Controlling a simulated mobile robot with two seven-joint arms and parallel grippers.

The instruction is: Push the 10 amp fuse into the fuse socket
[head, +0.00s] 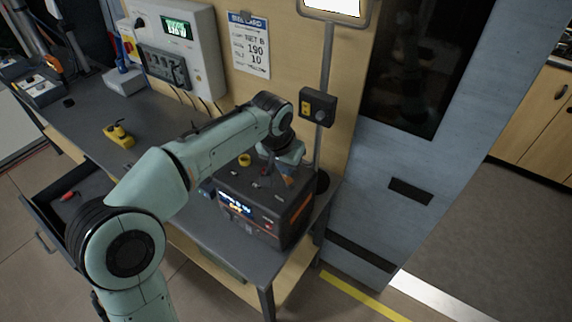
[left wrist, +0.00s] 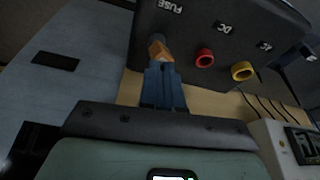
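The fuse (left wrist: 158,50), an amber-brown piece, shows in the left wrist view at the tips of my left gripper (left wrist: 160,70). Its blue fingers are close together on it. The fuse's far end meets the dark round fuse socket (left wrist: 157,37) beside the FUSE label on the dark power unit (left wrist: 205,30). I cannot tell how deep it sits, and its rating is not readable. In the head view the power unit (head: 250,205) stands at the bench's right end. My left arm reaches over it, and the fingers are mostly hidden there. My right gripper is not in view.
A red socket (left wrist: 204,58) and a yellow socket (left wrist: 242,71) sit beside the fuse socket. A grey bench (head: 190,130) carries a yellow tool (head: 118,136). A card (head: 250,45) and a control box (head: 318,106) are on the wall. An open drawer (head: 50,190) is at left.

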